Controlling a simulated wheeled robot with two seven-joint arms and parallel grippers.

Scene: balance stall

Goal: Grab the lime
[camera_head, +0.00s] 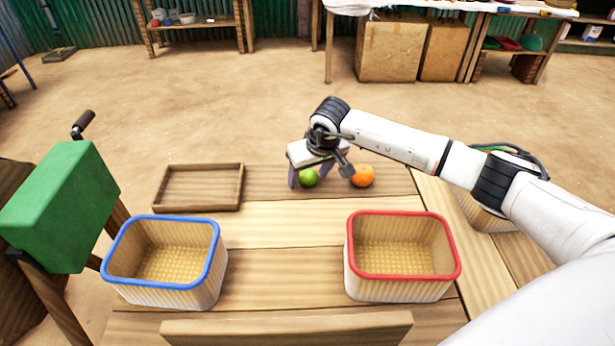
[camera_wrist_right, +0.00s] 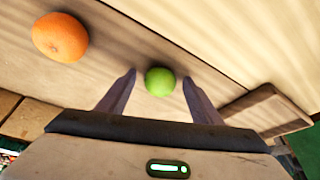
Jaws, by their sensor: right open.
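The lime (camera_head: 309,178) is a small green ball on the wooden table, near its far edge. My right gripper (camera_head: 309,180) is over it with its fingers pointing down around it. In the right wrist view the lime (camera_wrist_right: 160,81) shows between the two spread fingertips of the right gripper (camera_wrist_right: 158,82), with a gap on each side. The right gripper is open. I cannot tell whether either finger touches the lime. My left gripper is not in view.
An orange (camera_head: 362,176) lies just right of the lime; it also shows in the right wrist view (camera_wrist_right: 60,37). An empty wooden tray (camera_head: 241,190) is to the left. A blue-rimmed basket (camera_head: 213,262) and a red-rimmed basket (camera_head: 455,262) stand nearer, both empty. The table between them is clear.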

